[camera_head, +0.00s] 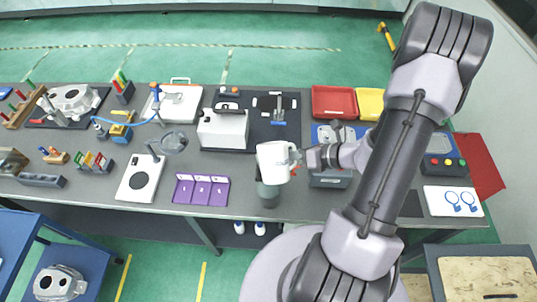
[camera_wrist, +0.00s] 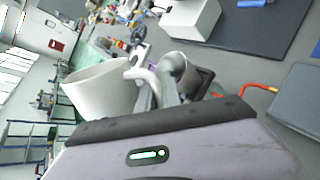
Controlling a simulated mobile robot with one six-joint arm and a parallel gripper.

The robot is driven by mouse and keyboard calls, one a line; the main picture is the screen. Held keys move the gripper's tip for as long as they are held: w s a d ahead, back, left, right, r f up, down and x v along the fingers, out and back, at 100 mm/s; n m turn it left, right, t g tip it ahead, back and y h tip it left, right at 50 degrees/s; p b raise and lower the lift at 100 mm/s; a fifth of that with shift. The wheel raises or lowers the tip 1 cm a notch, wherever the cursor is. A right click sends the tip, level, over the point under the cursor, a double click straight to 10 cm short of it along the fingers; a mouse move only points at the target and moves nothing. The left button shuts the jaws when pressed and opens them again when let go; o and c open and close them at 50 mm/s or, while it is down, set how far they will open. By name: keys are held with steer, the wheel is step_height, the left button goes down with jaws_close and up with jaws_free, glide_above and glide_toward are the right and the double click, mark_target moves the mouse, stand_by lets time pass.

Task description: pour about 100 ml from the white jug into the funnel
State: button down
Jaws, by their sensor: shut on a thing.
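The white jug (camera_head: 273,160) is held in the air above the front edge of the table. My gripper (camera_head: 298,158) is shut on its handle, from the jug's right side. In the wrist view the white jug (camera_wrist: 104,92) is at the left, with its curved handle running to my fingers (camera_wrist: 168,92). A grey-green cup-like vessel (camera_head: 268,195) shows directly below the jug, partly covered by it. I cannot tell whether this is the funnel. I see no liquid stream, and the liquid inside the jug is hidden.
A purple numbered tray (camera_head: 201,190) and a white box (camera_head: 223,129) stand to the left. A clear round lens-like piece (camera_head: 173,143) is on a stand farther left. Red (camera_head: 334,102) and yellow (camera_head: 369,104) bins are at the back right.

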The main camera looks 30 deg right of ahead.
steer(key=shift+b, duration=0.45)
step_height(320, 180, down, 7)
steer(key=s+a+n+t+b, duration=0.1)
steer(key=n+t+b, duration=0.4)
steer(key=b, duration=1.6)
steer(key=shift+s+a+t, duration=0.15)
steer(key=shift+s+t, duration=0.75)
steer(key=shift+r, duration=0.15)
stand_by(0.6)
